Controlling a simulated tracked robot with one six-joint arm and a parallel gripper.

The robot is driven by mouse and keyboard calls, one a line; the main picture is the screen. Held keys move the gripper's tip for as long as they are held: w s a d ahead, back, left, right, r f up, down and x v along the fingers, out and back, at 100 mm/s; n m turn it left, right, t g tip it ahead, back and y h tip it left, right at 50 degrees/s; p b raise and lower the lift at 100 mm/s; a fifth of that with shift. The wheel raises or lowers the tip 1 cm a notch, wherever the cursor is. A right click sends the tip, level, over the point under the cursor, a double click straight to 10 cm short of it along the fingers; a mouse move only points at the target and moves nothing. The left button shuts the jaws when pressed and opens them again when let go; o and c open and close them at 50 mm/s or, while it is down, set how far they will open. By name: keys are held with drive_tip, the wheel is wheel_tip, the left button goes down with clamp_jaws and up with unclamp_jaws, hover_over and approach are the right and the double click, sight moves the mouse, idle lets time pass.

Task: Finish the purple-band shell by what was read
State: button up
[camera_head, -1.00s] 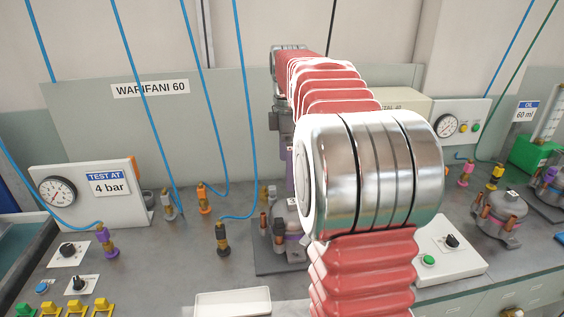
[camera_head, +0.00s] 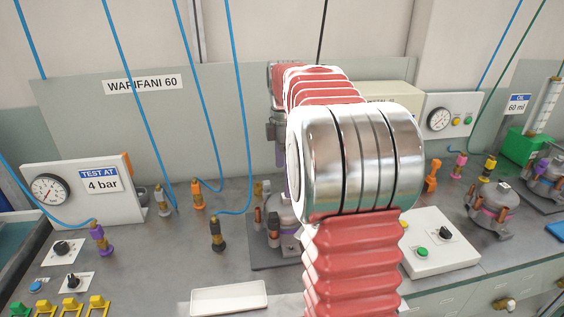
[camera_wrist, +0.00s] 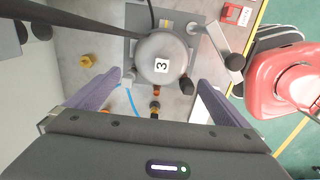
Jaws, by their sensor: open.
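A grey shell with a white "3" label (camera_wrist: 162,66) stands on a dark plate (camera_wrist: 131,48) in the wrist view. My gripper (camera_wrist: 156,90) is open above it, its two purple-padded fingers spread to either side of the picture with nothing between them. In the head view, a shell (camera_head: 283,222) stands on a dark plate, partly hidden by my arm. Its band looks purplish, but I cannot be sure. Another shell (camera_head: 491,207) with a pinkish-purple band stands at the right, and one more (camera_head: 548,177) stands behind it. My arm hides most of my gripper in the head view.
A "TEST AT 4 bar" gauge panel (camera_head: 84,187) stands at left. Coloured hose couplings, such as a purple one (camera_head: 100,238) and a black one (camera_head: 216,234), stand on the bench. A white tray (camera_head: 229,298) lies in front. A control box (camera_head: 440,245) stands right. Blue hoses hang overhead.

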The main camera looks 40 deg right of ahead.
sight(284, 198)
wheel_tip(284, 198, down, 9)
drive_tip(key=shift+f, duration=0.2)
idle(0.3)
drive_tip(key=c, duration=1.1)
drive_tip(key=o, duration=0.9)
drive_tip(key=shift+r, duration=0.1)
drive_tip(key=shift+s, duration=0.1)
drive_tip(key=c, duration=0.9)
drive_tip(key=o, duration=0.8)
drive_tip(key=shift+s, duration=0.1)
drive_tip(key=c, duration=0.8)
drive_tip(key=shift+c, duration=0.3)
